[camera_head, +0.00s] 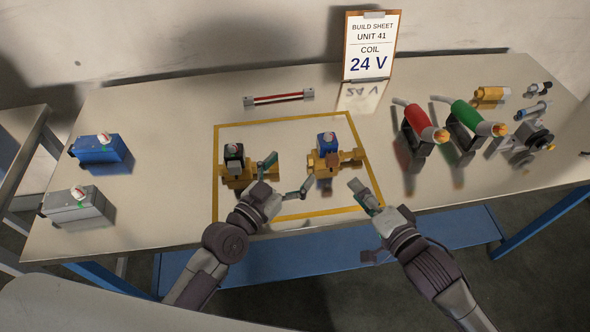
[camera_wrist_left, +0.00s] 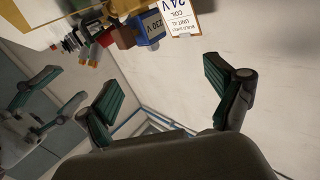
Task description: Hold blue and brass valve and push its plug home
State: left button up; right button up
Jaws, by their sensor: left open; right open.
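The blue and brass valve (camera_head: 323,160) stands inside the yellow outline, right of centre, with a blue coil block on top of its brass body. In the left wrist view a blue block (camera_wrist_left: 152,28) reads 230 V. A small pale and red piece sits on top of the blue block in the head view; I cannot tell how far in a plug sits. My left gripper (camera_head: 284,177) is open and empty, between this valve and the black and brass valve (camera_head: 235,172). My right gripper (camera_head: 366,222) is open and empty at the table's front edge, right of the valve.
The build sheet (camera_head: 372,48) reads COIL 24 V. A blue box (camera_head: 100,151) and grey box (camera_head: 72,206) stand left. A red-and-white striped bar (camera_head: 279,98) lies behind the outline. Red (camera_head: 418,122) and green (camera_head: 470,117) tools stand right.

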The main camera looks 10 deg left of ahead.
aim_at(326, 139)
pick_arm(q)
jog(key=x, duration=0.9)
jog(key=d+x, duration=0.1)
jog(key=x, duration=0.4)
jog(key=shift+s+f, duration=0.15)
jog(key=shift+s, duration=0.1)
jog(key=c, duration=1.7)
